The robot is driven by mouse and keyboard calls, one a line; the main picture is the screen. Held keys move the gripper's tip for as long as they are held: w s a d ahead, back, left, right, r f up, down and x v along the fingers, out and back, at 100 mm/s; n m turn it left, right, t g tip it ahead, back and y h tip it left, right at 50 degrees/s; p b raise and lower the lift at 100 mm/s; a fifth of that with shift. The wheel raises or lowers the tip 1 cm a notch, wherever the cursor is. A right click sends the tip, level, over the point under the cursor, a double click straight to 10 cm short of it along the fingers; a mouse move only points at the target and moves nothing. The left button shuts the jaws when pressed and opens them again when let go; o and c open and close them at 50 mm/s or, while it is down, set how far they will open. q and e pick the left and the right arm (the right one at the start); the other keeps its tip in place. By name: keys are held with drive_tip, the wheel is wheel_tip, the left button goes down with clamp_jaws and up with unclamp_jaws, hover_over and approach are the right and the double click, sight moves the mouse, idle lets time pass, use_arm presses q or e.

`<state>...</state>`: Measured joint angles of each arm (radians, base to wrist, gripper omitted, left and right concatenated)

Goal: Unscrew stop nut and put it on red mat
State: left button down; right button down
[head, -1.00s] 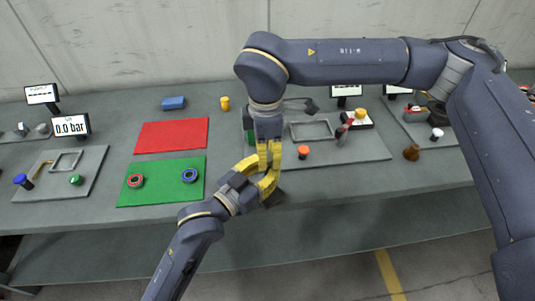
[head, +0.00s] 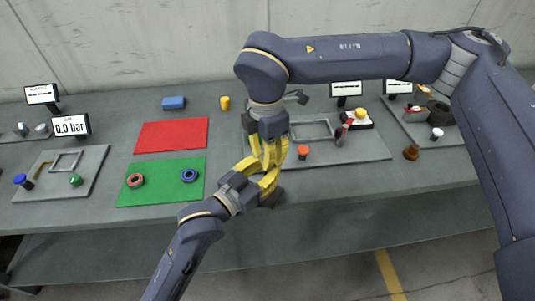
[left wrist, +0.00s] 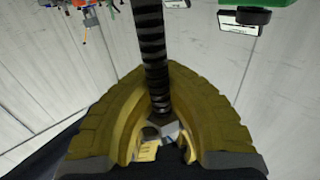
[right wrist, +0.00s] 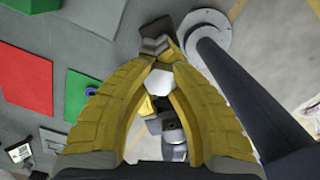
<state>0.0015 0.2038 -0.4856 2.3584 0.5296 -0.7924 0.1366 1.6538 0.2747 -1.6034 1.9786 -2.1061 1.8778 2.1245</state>
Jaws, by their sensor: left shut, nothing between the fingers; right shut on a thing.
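My right gripper (head: 268,148) points down at the middle of the bench, right of the mats. In the right wrist view its yellow fingers close around a light grey hexagonal piece (right wrist: 160,78), which looks like the stop nut. My left gripper (head: 270,182) is shut just below it, its fingers close to the right ones. In the left wrist view a black ribbed, threaded spindle (left wrist: 152,40) runs up past the left fingertips; their exact contact is unclear. The red mat (head: 172,134) lies bare to the left. The jack's body is mostly hidden behind the grippers.
A blue block (head: 174,103) and a yellow piece (head: 225,103) stand behind. An orange knob (head: 303,152) is close at right.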

drive_tip(key=shift+w, duration=0.1)
idle(0.8)
drive_tip(key=c, duration=1.3)
unclamp_jaws()
drive_tip(key=shift+r, duration=0.1)
drive_tip(key=shift+r, duration=1.85)
drive_tip(key=shift+o, duration=1.2)
drive_tip(key=shift+r, duration=0.25)
wheel_tip(320, 180, up, 3)
drive_tip(key=m, duration=0.3)
drive_tip(key=shift+a+r+m, duration=0.1)
drive_tip(key=shift+m, duration=0.3)
drive_tip(key=shift+f+m, duration=0.3)
drive_tip(key=shift+f, duration=3.5)
